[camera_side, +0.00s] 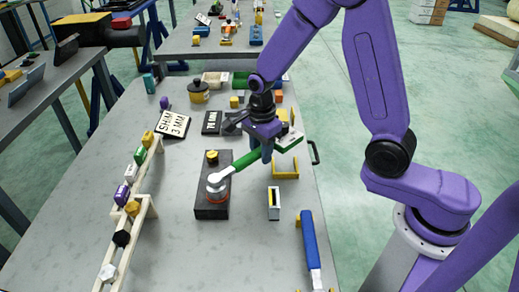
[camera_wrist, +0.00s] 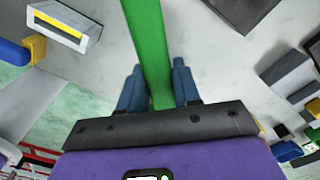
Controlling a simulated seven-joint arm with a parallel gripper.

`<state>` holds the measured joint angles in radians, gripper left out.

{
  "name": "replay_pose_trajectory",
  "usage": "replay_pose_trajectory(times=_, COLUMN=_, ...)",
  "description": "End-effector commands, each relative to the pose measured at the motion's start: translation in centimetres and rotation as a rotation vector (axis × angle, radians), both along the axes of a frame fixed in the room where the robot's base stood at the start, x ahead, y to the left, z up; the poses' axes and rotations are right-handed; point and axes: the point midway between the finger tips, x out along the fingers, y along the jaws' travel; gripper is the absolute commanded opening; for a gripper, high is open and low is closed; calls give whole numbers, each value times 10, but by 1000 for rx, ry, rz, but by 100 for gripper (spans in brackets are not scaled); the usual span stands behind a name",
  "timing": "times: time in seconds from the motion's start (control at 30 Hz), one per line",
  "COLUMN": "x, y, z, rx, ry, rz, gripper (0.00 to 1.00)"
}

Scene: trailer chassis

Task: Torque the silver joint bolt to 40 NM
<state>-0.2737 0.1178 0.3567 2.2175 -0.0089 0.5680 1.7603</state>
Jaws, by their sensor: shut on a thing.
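A torque wrench with a green handle (camera_side: 247,162) lies across the gap between my gripper and a dark block (camera_side: 211,208). My gripper (camera_side: 264,147) is shut on the green handle, which also shows between the blue fingers in the wrist view (camera_wrist: 150,45). The wrench's silver head (camera_side: 216,181) is over the near part of the block, above a red-orange ring (camera_side: 218,196). The silver bolt is hidden under the head, so I cannot tell whether they are engaged. A brass-coloured bolt (camera_side: 212,156) stands at the block's far end. The wrench's white display end (camera_side: 289,141) is beyond my gripper.
A pale wooden rack (camera_side: 136,228) with several coloured pieces runs along the left. A white slotted block (camera_side: 274,204), a yellow bracket (camera_side: 287,175) and a blue-handled tool (camera_side: 309,240) are on the right. The front left tabletop is clear.

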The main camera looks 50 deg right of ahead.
Motion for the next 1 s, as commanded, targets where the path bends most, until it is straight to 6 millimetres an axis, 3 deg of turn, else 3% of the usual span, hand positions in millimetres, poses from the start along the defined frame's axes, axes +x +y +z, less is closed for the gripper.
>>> replay_pose_trajectory(times=0.63, x=8, y=0, z=1, rx=0, ry=-2, rz=56, gripper=0)
replay_pose_trajectory(times=1.0, x=9, y=0, z=18, rx=0, ry=-4, rz=56, gripper=0)
